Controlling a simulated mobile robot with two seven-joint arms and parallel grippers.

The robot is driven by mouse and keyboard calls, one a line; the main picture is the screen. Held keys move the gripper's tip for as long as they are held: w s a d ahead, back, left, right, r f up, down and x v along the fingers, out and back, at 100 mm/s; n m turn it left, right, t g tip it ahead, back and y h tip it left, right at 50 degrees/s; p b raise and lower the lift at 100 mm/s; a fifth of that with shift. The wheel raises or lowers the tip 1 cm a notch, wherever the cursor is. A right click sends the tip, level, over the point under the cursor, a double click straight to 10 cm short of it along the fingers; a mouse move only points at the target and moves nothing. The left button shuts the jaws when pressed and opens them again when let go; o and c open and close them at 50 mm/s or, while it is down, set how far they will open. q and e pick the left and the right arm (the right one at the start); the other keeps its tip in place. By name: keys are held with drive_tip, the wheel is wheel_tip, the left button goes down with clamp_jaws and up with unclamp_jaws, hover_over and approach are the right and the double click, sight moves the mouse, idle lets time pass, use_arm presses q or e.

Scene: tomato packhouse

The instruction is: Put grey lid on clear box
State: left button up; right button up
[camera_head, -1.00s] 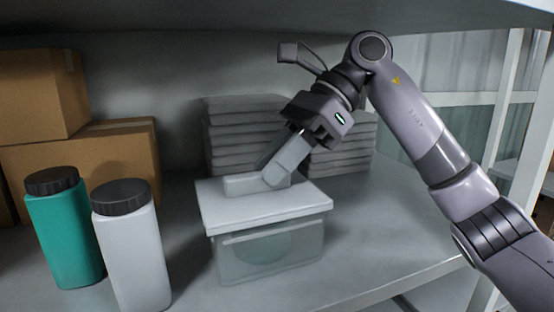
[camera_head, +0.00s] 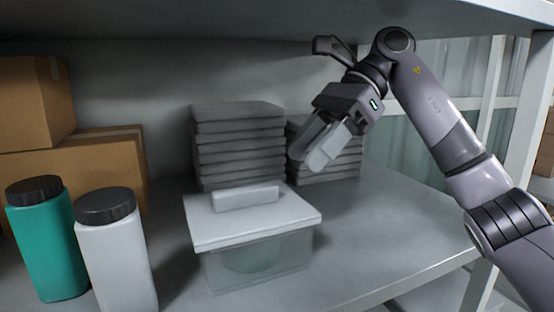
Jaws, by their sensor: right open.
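The grey lid (camera_head: 240,230), flat with a raised bar handle (camera_head: 246,198) on top, lies on the clear box (camera_head: 270,264) in the head view. It covers the box's top and looks level. A pale round shape shows dimly through the box's wall. My right gripper (camera_head: 308,163) is open and empty, above and to the right of the lid, apart from the handle. My left gripper is not in view.
Two bottles with dark caps, one teal (camera_head: 50,250) and one white (camera_head: 118,265), stand left of the box. Cardboard boxes (camera_head: 75,165) are behind them. Stacked grey slabs (camera_head: 240,145) stand behind the box. The shelf (camera_head: 400,225) is clear to the right.

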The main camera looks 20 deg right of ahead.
drive_tip(key=d, duration=0.6)
drive_tip(key=shift+w+d+p, duration=0.15)
drive_tip(key=shift+d+p, duration=0.2)
drive_tip(key=shift+d, duration=0.05)
